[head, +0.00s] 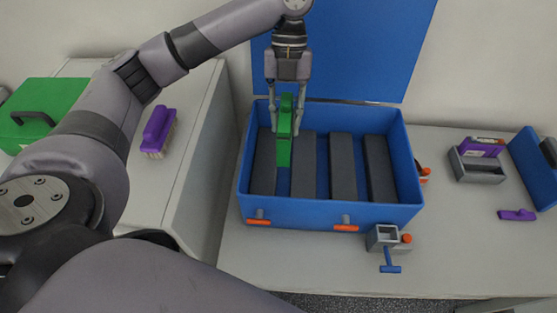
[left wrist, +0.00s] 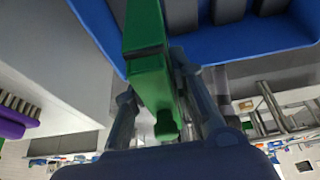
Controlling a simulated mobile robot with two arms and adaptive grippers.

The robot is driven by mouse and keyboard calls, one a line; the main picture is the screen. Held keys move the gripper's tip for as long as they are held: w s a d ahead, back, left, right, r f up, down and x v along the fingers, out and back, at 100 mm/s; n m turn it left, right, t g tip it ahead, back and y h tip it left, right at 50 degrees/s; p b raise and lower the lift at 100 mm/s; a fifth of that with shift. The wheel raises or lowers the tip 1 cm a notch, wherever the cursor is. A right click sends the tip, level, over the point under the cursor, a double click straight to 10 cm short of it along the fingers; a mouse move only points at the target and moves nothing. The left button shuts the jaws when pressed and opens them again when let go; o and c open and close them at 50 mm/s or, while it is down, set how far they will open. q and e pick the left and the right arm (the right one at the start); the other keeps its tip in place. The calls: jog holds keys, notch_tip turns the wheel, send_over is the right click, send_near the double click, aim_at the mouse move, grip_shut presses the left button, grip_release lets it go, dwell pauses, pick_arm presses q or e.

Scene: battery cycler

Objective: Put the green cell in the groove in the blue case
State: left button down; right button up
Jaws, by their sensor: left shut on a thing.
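My left gripper (head: 287,110) is shut on the green cell (head: 284,145), which hangs upright from it over the left part of the blue case (head: 330,213). In the left wrist view the green cell (left wrist: 150,70) sits between my left fingers (left wrist: 165,110) and extends toward the blue case (left wrist: 240,45). The case is open, with its lid (head: 350,45) raised at the back. Dark grey blocks (head: 343,168) stand in the case with narrow grooves between them. The cell overlaps the groove between the two leftmost blocks; I cannot tell how deep its lower end is. My right gripper is not in view.
A purple brush (head: 158,131) and a green box (head: 40,108) are at the left. A small clamp-like device (head: 385,240) stands before the case. A grey holder with a purple item (head: 480,165) and a purple piece (head: 517,215) lie to the right. The front counter is mostly clear.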

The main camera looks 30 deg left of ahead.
pick_arm(q)
notch_tip(320, 180, down, 16)
jog(key=shift+f+p, duration=0.25)
jog(key=shift+p, duration=1)
jog(key=shift+f, duration=0.3)
jog(key=shift+f, duration=0.15)
jog(key=c, duration=1.4)
grip_release()
jog(key=shift+o, duration=0.2)
